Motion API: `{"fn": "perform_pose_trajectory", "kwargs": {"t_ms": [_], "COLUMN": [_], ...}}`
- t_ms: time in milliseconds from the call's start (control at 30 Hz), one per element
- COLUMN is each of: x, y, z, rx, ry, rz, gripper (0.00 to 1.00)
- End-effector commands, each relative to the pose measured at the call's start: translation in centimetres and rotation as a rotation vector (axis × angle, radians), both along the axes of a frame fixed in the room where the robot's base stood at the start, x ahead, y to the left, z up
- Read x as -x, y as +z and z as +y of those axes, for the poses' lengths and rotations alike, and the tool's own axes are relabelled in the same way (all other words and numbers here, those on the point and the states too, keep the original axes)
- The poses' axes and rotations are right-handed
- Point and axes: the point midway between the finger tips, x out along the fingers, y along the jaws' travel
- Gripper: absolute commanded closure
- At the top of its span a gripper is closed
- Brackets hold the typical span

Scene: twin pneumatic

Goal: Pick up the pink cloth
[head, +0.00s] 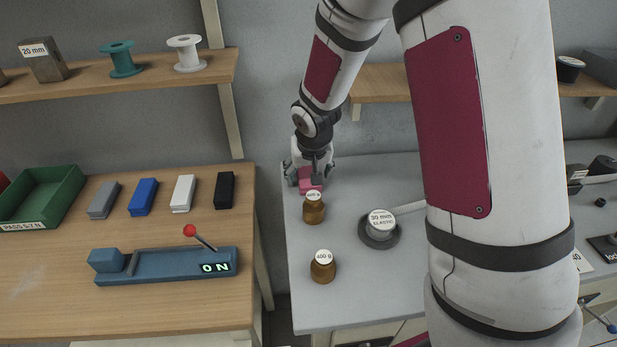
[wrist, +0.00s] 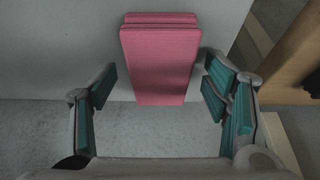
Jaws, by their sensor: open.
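The pink cloth (wrist: 160,58) is a folded, block-like stack lying on the grey worktop, near its left edge at the back. In the head view the cloth (head: 308,186) shows only partly, below my gripper (head: 311,178), which hides the rest. In the wrist view my gripper (wrist: 160,100) is open, with one teal-padded finger to the left of the cloth and one to the right. The cloth's near end lies between the fingers, with a gap on both sides. I see no contact between the fingers and the cloth.
A brown weight (head: 313,212) stands just in front of my gripper. Another brown weight (head: 323,270) is nearer the front, and a round 30 mm piece (head: 380,226) lies to the right. A wooden table (head: 60,290) is left, across a gap. A wooden shelf (head: 385,84) hangs behind.

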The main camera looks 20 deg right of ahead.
Motion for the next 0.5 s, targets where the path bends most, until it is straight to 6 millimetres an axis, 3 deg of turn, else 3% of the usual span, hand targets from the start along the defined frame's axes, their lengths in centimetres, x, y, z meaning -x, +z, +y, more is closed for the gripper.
{"fn": "perform_pose_trajectory", "kwargs": {"t_ms": [500], "x": [0.00], "y": [-0.48], "z": [-0.02], "rx": [0.000], "ry": [0.001], "rz": [0.000], "gripper": [0.31]}}
